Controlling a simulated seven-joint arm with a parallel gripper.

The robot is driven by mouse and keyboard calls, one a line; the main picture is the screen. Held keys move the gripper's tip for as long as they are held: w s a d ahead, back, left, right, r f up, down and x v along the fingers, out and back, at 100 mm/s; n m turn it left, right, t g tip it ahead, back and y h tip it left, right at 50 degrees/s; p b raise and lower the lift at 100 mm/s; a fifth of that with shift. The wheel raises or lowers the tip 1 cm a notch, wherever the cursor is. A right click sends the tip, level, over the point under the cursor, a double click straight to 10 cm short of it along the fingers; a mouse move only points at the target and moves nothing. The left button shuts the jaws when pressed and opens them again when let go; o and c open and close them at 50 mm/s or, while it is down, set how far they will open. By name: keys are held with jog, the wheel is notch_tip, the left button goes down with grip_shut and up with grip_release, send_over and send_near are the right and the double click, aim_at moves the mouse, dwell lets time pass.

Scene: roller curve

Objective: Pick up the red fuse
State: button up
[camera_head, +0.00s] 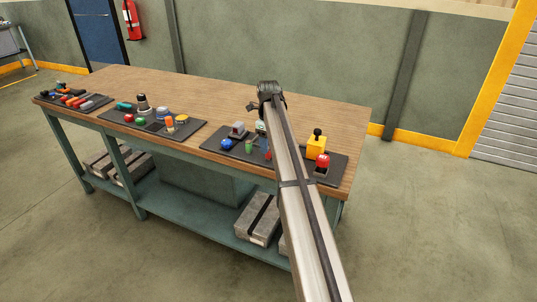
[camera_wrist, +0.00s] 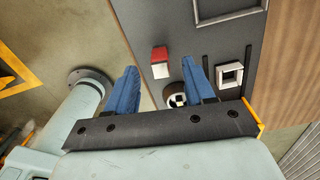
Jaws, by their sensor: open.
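A small block with a red top and a pale side, which looks like the red fuse (camera_wrist: 160,56), stands on a dark grey panel (camera_wrist: 200,48) in the wrist view. My gripper (camera_wrist: 159,68) is open, with its two blue fingers apart and nothing held. In that picture the block shows in the gap between the fingertips, near their ends. I cannot tell the height between them. In the head view my arm crosses the right-hand panel and hides part of it. A small red piece (camera_head: 268,155) shows there beside the arm; I cannot tell if it is the same block.
In the wrist view, a round socket (camera_wrist: 176,101) lies near the right finger, with a white square frame (camera_wrist: 230,75) to the right. In the head view, a yellow box (camera_head: 316,146) and a red button (camera_head: 323,160) stand right of my arm. The wooden bench top (camera_head: 200,95) is clear behind.

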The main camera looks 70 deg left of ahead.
jog(key=shift+s+a+f, duration=0.1)
jog(key=shift+f, duration=2.2)
grip_shut()
